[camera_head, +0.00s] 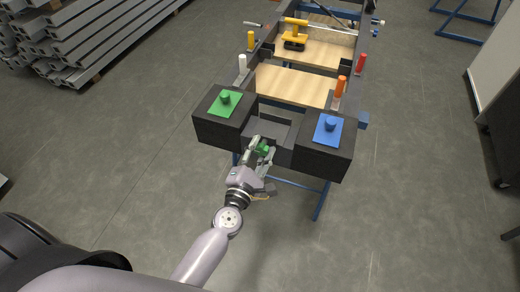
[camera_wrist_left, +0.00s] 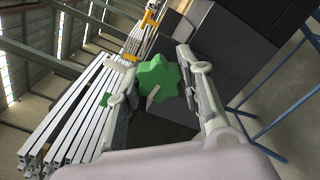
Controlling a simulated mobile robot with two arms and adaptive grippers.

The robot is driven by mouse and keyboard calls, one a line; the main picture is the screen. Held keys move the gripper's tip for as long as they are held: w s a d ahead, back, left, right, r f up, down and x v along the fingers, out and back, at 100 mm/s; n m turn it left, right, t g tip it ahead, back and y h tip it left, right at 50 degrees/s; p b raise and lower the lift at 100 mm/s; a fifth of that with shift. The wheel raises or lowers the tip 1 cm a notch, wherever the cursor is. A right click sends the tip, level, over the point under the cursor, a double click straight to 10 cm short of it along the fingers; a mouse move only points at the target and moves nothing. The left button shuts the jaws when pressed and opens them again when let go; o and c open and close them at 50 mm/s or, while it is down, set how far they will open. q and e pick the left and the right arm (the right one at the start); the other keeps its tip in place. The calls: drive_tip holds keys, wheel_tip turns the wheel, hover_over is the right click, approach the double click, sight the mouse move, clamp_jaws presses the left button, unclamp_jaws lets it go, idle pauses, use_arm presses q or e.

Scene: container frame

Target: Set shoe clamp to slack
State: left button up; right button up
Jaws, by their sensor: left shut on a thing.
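A green star-shaped knob (camera_head: 265,149) sits at the near end of the frame, low between two black blocks. The wrist view shows the same knob (camera_wrist_left: 158,76) large, between the fingers. My left gripper (camera_head: 259,151) reaches it from the near side and is shut on it, one finger on each side. The fingers hide part of the knob's sides. Its shaft and what it clamps cannot be made out. My right gripper is not in view.
The left black block (camera_head: 214,130) carries a green plate with a green button (camera_head: 225,98). The right black block (camera_head: 325,155) carries a blue plate with a blue button (camera_head: 330,124). Behind are wooden boards (camera_head: 292,86), coloured upright handles and a yellow-handled tool (camera_head: 294,33). Metal profiles (camera_head: 75,40) lie at the left.

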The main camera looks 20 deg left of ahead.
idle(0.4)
use_arm(q)
drive_tip(key=o, duration=1.2)
drive_tip(key=shift+c, duration=0.2)
drive_tip(key=s, duration=1.2)
drive_tip(key=shift+a, duration=0.2)
